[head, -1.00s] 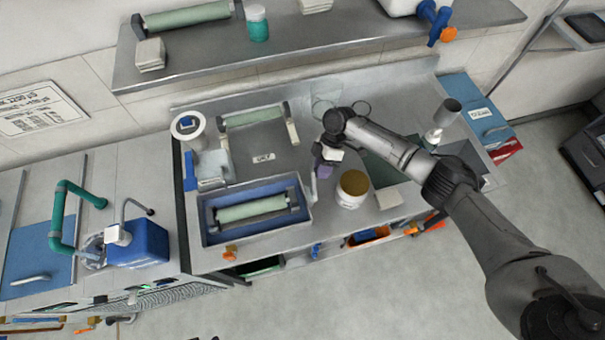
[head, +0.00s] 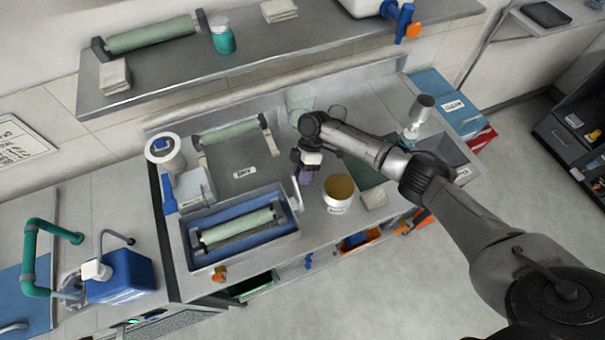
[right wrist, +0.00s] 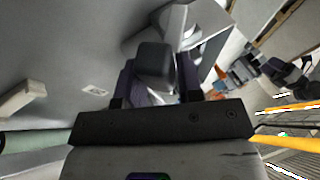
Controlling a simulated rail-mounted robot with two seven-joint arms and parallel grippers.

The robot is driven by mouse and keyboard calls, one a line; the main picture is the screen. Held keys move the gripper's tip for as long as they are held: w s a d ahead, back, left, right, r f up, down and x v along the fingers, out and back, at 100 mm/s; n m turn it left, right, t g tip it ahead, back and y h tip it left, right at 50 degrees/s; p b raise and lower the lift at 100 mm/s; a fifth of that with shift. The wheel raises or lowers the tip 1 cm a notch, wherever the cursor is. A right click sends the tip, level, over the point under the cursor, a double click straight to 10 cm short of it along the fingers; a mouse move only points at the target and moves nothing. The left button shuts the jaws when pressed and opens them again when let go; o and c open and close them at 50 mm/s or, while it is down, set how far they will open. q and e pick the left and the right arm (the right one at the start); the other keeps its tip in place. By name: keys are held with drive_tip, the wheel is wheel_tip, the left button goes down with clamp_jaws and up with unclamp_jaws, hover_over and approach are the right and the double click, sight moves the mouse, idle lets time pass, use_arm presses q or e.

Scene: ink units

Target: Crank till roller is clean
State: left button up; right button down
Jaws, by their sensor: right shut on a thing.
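A pale green roller (head: 237,228) lies in the blue-lined wash tray (head: 192,262) at the bench's front left. A thin pale crank arm (head: 296,193) rises at the tray's right end towards my right gripper (head: 305,173). My right gripper is shut on what looks like the crank's handle; in the right wrist view a dark block (right wrist: 153,60) sits between its fingers. The grip is small and partly hidden in the head view. The roller looks evenly green from here; I cannot tell whether ink remains on it. My left gripper is not in view.
A jar with a brown top (head: 339,190) stands close to the right of my gripper. A second roller (head: 229,132) lies on a rack behind the tray. White containers (head: 165,152) stand at the left. A shelf (head: 280,62) runs along the back.

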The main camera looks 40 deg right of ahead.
drive_tip(key=c, duration=1)
unclamp_jaws()
drive_tip(key=shift+w+d+r, duration=0.1)
drive_tip(key=shift+w, duration=0.1)
drive_tip(key=shift+o, duration=0.6)
drive_tip(key=shift+s, duration=0.1)
drive_tip(key=b+v, duration=0.1)
drive_tip(key=v, duration=1.2)
drive_tip(key=shift+r, duration=0.35)
drive_tip(key=shift+d, duration=0.15)
